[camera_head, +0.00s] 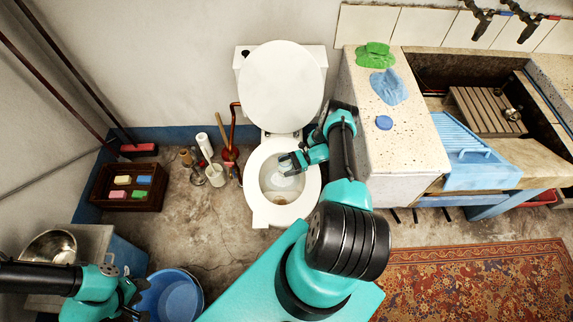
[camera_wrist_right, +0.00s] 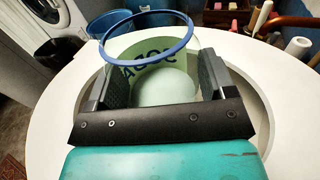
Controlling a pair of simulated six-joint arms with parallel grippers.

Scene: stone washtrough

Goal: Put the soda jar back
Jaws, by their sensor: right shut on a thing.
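The soda jar (camera_wrist_right: 150,68) is clear with a blue rim and dark lettering that reads upside down in the right wrist view. My right gripper (camera_head: 285,162) is shut on it, one finger on each side. In the head view the jar (camera_head: 284,178) is over the toilet bowl (camera_head: 257,160), mostly hidden by the gripper; I cannot tell its exact tilt. A round blue lid (camera_head: 384,123) lies on the speckled stone counter (camera_head: 395,152). My left gripper (camera_head: 133,298) is at the lower left by a blue bucket; its fingers are unclear.
Green (camera_head: 374,55) and blue cloths (camera_head: 388,87) lie on the counter. The stone trough with a blue washboard (camera_head: 466,155) is to its right. A plunger, bottles and a crate of sponges (camera_head: 128,187) stand left of the toilet. The blue bucket (camera_head: 170,297) is at the lower left.

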